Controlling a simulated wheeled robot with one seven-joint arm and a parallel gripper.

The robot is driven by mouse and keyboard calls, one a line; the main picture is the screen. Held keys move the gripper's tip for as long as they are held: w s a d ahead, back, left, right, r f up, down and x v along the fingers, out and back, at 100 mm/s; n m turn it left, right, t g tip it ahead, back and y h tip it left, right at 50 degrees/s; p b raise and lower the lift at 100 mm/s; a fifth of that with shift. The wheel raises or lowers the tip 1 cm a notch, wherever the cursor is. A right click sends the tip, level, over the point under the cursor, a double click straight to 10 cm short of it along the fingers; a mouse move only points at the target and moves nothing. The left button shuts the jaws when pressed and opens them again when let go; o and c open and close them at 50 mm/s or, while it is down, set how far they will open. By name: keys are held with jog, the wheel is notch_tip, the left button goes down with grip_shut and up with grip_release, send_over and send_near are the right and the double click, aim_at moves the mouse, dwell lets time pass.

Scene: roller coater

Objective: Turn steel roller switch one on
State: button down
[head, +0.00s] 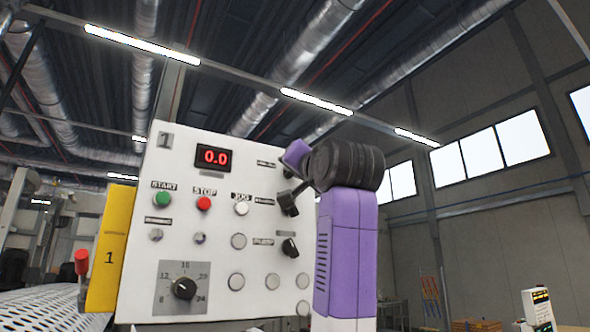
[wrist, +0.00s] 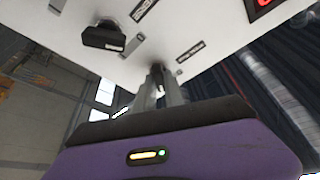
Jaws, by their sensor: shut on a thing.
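A white control panel numbered 1 (head: 215,255) fills the middle of the head view. On its upper right, a small label (head: 266,163) marks a switch hidden behind my purple hand (head: 296,153). In the wrist view, my gripper's two grey fingers (wrist: 157,86) reach up to the panel face and are closed on a small dark switch (wrist: 156,69) beside a label (wrist: 190,52). The fingers cover most of this switch, so its turned position cannot be told. The label text is too blurred to read.
A black switch (head: 289,203) sits just below, also in the wrist view (wrist: 103,38); a pump switch (head: 290,247) is lower. The display (head: 215,157) reads 0.0. Start (head: 162,198), stop (head: 204,203) and jog (head: 241,208) buttons and a dial (head: 184,288) are left.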

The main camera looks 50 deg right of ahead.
dwell(0.5)
jog(key=c, duration=1.4)
grip_release()
jog(key=shift+c, duration=0.2)
jog(key=b+v, duration=0.3)
jog(key=v, duration=0.5)
jog(key=shift+d, duration=0.1)
